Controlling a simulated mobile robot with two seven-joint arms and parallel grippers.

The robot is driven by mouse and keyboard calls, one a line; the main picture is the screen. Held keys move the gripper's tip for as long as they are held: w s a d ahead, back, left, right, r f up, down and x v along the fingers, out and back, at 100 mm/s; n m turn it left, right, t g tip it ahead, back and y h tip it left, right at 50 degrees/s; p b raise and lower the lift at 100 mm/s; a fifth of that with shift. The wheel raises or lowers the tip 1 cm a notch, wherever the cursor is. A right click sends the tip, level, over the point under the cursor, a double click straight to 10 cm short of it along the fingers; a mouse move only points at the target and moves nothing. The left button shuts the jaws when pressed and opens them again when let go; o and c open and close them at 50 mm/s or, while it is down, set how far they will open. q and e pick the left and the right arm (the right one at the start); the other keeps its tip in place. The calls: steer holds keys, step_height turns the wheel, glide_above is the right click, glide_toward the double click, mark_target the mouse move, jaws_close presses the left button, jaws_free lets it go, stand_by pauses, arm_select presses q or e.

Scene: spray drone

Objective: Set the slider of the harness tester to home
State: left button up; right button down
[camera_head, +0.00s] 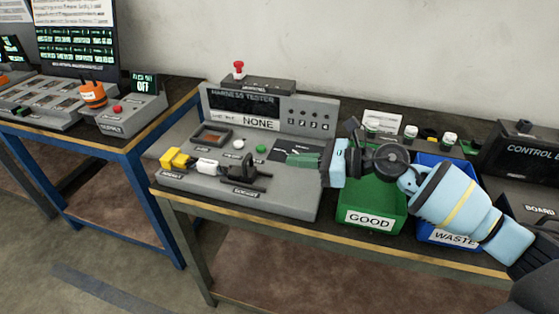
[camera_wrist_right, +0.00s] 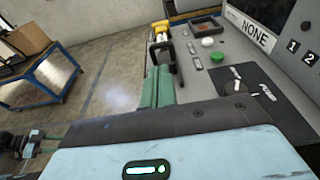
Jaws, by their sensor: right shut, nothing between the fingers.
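The harness tester (camera_head: 215,130) is a grey console with a sign reading NONE; it also shows in the wrist view (camera_wrist_right: 215,66). A black upright handle (camera_head: 262,178) stands at its front edge, beside a white connector (camera_head: 207,165) and a yellow one (camera_head: 174,158). A dark plate with a small knob (camera_wrist_right: 238,87) lies on its right part. I cannot tell for sure which part is the slider. My right gripper (camera_head: 290,159) is shut and empty above the console, right of the green button (camera_head: 261,149). What seems to be my left gripper (camera_wrist_right: 42,144) shows small in the wrist view.
A green GOOD bin (camera_head: 370,219) and a blue WASTE bin (camera_head: 436,235) stand right of the tester, partly behind my right arm. A red knob (camera_head: 239,68) stands on a box behind it. A blue-framed table (camera_head: 140,152) with other devices is at left.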

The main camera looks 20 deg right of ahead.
steer(key=v, duration=0.4)
steer(key=shift+s+d+b, duration=0.15)
steer(key=shift+d+b, duration=0.1)
steer(key=shift+b, duration=0.15)
steer(key=shift+r, duration=0.1)
